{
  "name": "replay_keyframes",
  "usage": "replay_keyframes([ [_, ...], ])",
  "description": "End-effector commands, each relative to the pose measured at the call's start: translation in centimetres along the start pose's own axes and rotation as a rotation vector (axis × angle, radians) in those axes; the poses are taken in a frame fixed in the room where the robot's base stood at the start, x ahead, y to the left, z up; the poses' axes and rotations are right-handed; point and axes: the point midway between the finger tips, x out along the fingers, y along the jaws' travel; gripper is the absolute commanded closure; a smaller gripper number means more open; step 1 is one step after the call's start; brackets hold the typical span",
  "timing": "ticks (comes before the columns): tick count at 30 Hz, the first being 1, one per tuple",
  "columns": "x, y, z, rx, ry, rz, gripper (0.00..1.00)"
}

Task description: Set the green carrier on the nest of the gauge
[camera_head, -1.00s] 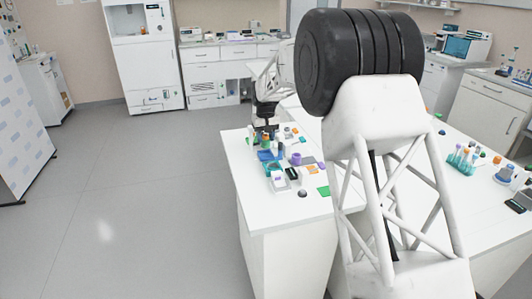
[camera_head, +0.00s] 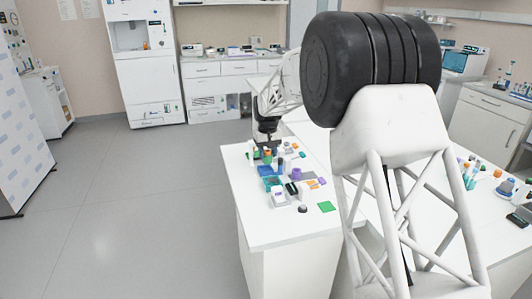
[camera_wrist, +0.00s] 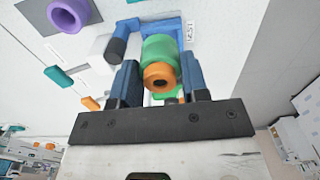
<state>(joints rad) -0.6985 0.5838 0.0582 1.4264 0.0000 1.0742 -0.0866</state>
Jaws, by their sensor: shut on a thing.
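The green carrier (camera_wrist: 158,50), a thick green cylinder with an orange ring-shaped end facing the camera, sits between the fingers of my gripper (camera_wrist: 160,66) in the wrist view. The gripper is shut on it.

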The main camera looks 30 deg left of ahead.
Motion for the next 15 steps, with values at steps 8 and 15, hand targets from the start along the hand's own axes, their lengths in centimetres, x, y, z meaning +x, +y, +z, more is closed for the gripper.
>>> replay_keyframes([
  [8,-0.4,0.1,5.2,0.0,0.001,0.0,0.74],
  [15,-0.4,0.1,10.8,0.0,0.0,0.0,0.74],
])
